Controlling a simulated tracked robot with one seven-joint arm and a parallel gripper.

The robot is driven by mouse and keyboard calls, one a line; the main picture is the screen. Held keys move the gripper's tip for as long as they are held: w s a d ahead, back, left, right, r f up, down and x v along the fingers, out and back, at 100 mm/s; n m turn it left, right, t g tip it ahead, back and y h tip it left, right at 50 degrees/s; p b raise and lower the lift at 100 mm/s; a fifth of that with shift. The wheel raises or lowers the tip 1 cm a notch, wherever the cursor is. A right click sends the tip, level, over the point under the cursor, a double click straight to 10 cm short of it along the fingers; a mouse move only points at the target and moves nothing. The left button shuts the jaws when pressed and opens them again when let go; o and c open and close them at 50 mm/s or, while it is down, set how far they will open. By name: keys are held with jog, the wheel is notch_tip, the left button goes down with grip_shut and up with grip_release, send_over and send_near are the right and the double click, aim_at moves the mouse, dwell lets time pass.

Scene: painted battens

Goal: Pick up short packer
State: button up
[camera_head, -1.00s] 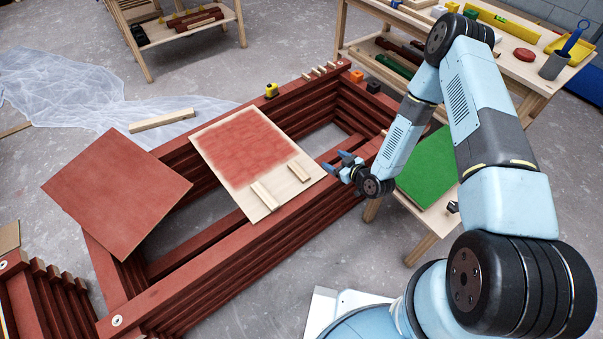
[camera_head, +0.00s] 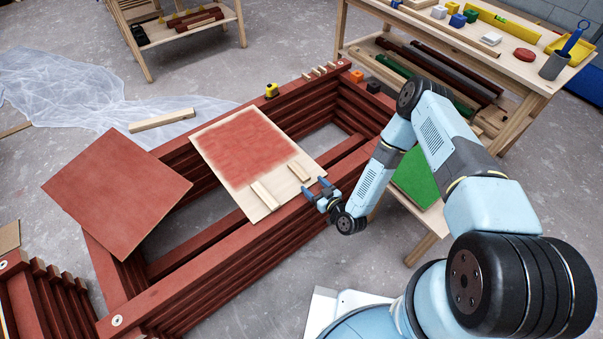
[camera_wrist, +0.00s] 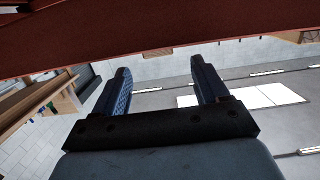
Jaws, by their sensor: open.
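Two pale wooden blocks lie on the red-painted board, near its front right edge. The shorter one, which looks like the short packer (camera_head: 299,171), is on the right. The longer block (camera_head: 264,194) lies to its left. My gripper (camera_head: 317,188) is open and empty, just to the front right of the short packer and apart from it. In the wrist view the open fingers (camera_wrist: 160,77) stand apart with nothing between them, below a dark red beam (camera_wrist: 150,30). I cannot make out the packer there.
The board (camera_head: 222,140) lies across a stack of red battens (camera_head: 225,250). A second red panel (camera_head: 117,195) lies to the left. A workbench (camera_head: 470,45) with tools stands at the back right. A yellow tape measure (camera_head: 272,90) sits on the far batten.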

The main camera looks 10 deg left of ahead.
aim_at(303, 175)
jog(key=shift+x, duration=4.05)
jog(key=shift+r, duration=0.1)
jog(key=shift+c, duration=0.3)
jog(key=shift+d, duration=0.1)
jog(key=c, duration=1)
